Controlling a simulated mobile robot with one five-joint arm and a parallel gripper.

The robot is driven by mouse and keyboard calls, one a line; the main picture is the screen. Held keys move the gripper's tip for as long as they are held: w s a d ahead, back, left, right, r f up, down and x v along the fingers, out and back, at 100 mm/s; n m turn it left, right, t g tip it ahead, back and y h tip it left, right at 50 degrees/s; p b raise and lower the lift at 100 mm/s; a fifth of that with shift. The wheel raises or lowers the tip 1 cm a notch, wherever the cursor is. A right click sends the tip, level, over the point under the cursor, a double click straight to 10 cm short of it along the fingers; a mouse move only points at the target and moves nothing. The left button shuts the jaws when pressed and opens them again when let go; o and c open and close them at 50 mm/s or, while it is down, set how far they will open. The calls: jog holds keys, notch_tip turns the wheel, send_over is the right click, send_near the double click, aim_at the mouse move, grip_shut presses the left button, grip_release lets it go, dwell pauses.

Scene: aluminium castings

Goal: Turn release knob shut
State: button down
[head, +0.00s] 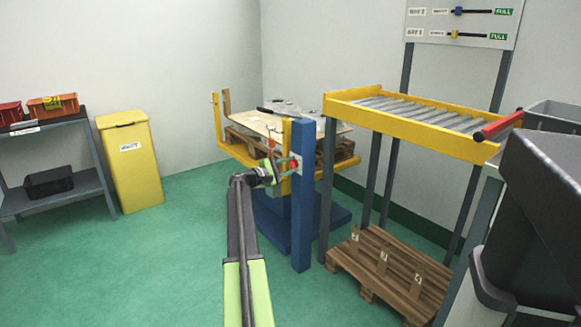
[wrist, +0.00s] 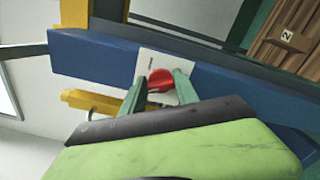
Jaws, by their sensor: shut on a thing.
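The red release knob (wrist: 160,79) sits on a white plate (wrist: 153,62) fixed to a blue post (wrist: 95,55). In the head view the knob (head: 294,164) is small, on the plate near the top of the blue post (head: 303,225). My gripper (wrist: 161,86) has its two green fingers on either side of the knob and is shut on it. In the head view my gripper (head: 287,166) reaches the post from the left. The fingers cover part of the knob, and its turn angle is hard to read.
A yellow-framed lift platform (head: 240,152) with a pallet stands behind the post. A roller conveyor (head: 400,120) is to the right, above a wooden pallet (head: 385,268). A yellow bin (head: 131,165) and grey shelf (head: 55,197) stand left. The green floor between is clear.

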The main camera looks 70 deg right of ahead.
jog(key=shift+n, duration=1.5)
jog(key=c, duration=0.9)
grip_release()
jog(key=shift+w+a, duration=0.1)
jog(key=shift+v, duration=8.7)
